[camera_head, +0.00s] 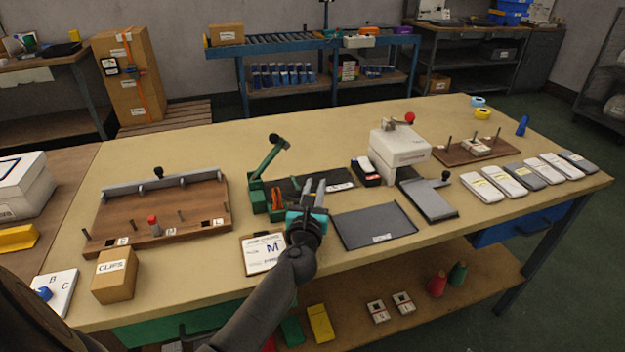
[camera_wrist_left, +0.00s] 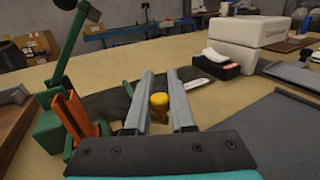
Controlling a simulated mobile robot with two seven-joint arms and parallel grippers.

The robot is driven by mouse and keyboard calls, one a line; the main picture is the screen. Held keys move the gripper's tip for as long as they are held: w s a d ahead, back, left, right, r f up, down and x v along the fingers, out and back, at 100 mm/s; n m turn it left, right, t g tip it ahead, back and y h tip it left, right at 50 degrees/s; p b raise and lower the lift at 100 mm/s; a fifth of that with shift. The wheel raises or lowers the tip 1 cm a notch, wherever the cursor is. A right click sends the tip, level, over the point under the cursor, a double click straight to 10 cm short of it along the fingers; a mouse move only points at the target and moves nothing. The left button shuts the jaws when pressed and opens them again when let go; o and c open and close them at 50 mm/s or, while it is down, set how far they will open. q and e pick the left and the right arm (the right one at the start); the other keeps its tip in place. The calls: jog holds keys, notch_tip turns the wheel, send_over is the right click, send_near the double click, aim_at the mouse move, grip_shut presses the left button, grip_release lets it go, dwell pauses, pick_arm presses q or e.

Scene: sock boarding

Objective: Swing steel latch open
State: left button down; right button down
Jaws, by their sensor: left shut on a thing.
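My left gripper (camera_head: 313,188) reaches over the front middle of the table. In the left wrist view its two grey fingers (camera_wrist_left: 160,105) are shut on a small yellow knob (camera_wrist_left: 158,104). What the knob is fixed to is hidden by the gripper. Just left of the gripper stands a green fixture (camera_head: 258,195) with a raised green lever (camera_head: 271,156) and an orange part; it also shows in the left wrist view (camera_wrist_left: 50,138). A dark flat piece lies behind the fingers. I cannot make out a steel latch clearly. My right gripper is not in view.
A wooden jig (camera_head: 135,215) with a grey bar stands at left, with a CLIPS box (camera_head: 115,275) in front. A white press (camera_head: 400,146) stands behind the tray.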

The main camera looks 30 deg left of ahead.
pick_arm(q)
jog(key=shift+s+d+m+t+h, duration=0.15)
jog(key=shift+s+m+t+h, duration=0.1)
jog(key=shift+m+h, duration=0.65)
jog(key=shift+s+d+m+t+h, duration=0.1)
jog(key=shift+d+m+t+h, duration=0.3)
jog(key=shift+h, duration=0.85)
jog(key=shift+s+a+m+t+h, duration=0.1)
jog(key=shift+s+m+t+h, duration=0.1)
jog(key=shift+m+h, duration=0.75)
jog(key=shift+d+h, duration=0.1)
jog(key=shift+h, duration=0.3)
jog(key=c, duration=0.8)
grip_release()
jog(key=shift+o, duration=0.2)
jog(key=shift+s, duration=0.1)
jog(key=s, duration=1.5)
jog(key=shift+s+d+b, duration=0.1)
jog(key=shift+d+b, duration=0.1)
jog(key=shift+b, duration=0.15)
